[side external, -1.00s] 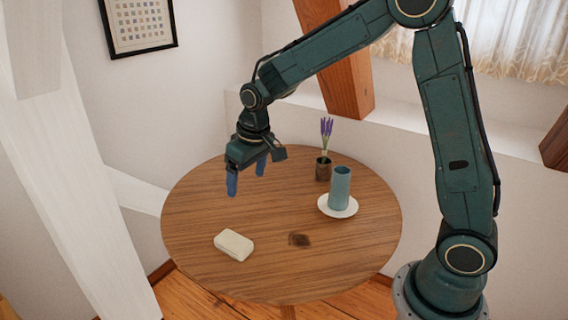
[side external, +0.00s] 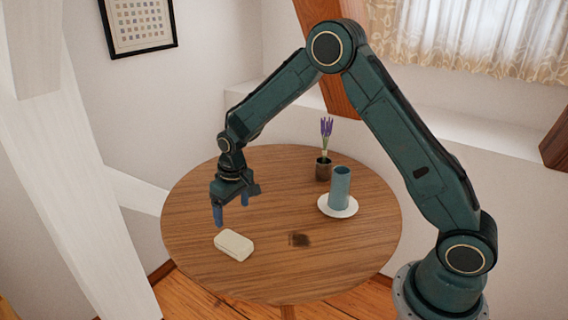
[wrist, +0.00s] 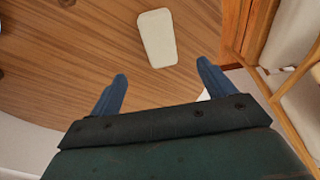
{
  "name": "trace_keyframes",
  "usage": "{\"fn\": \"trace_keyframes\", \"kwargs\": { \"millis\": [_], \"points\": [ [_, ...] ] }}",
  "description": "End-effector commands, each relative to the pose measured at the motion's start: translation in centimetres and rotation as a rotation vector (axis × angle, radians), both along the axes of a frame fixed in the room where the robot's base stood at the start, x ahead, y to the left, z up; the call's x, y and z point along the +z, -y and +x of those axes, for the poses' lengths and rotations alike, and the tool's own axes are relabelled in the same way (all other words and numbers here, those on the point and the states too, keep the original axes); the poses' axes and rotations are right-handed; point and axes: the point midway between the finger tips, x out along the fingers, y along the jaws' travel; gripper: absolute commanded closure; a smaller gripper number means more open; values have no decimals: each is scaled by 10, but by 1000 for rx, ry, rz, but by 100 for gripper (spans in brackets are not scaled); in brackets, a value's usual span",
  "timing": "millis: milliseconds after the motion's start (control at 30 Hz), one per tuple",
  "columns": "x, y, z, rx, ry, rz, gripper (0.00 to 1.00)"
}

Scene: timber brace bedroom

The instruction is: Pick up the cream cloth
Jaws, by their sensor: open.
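The cream cloth (side external: 234,244) is a small folded, rounded block lying flat near the front left edge of the round wooden table (side external: 330,250). In the wrist view the cloth (wrist: 157,38) lies beyond my fingertips, roughly between their lines. My gripper (side external: 232,213) hangs above the table, a little behind and above the cloth, with its blue fingers pointing down. In the wrist view my gripper (wrist: 162,72) has its two fingers spread wide apart with nothing between them. It is open and does not touch the cloth.
A blue-green cup (side external: 340,188) stands on a white saucer (side external: 338,210) at the right of the table. Behind it is a dark pot with purple flowers (side external: 323,168). A dark patch (side external: 300,240) marks the wood. A white timber brace (side external: 75,170) rises at the left.

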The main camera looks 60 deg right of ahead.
Motion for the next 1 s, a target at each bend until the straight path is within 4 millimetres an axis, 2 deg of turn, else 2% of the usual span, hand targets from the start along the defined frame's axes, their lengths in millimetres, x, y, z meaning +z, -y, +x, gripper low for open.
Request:
{"fn": "trace_keyframes", "kwargs": {
  "millis": [500,667,1000],
  "points": [
    [-67,0,7,0,-3,0,18],
    [-76,0,9,0,-1,0,18],
    [-81,0,9,0,-1,0,18]
  ]
}}
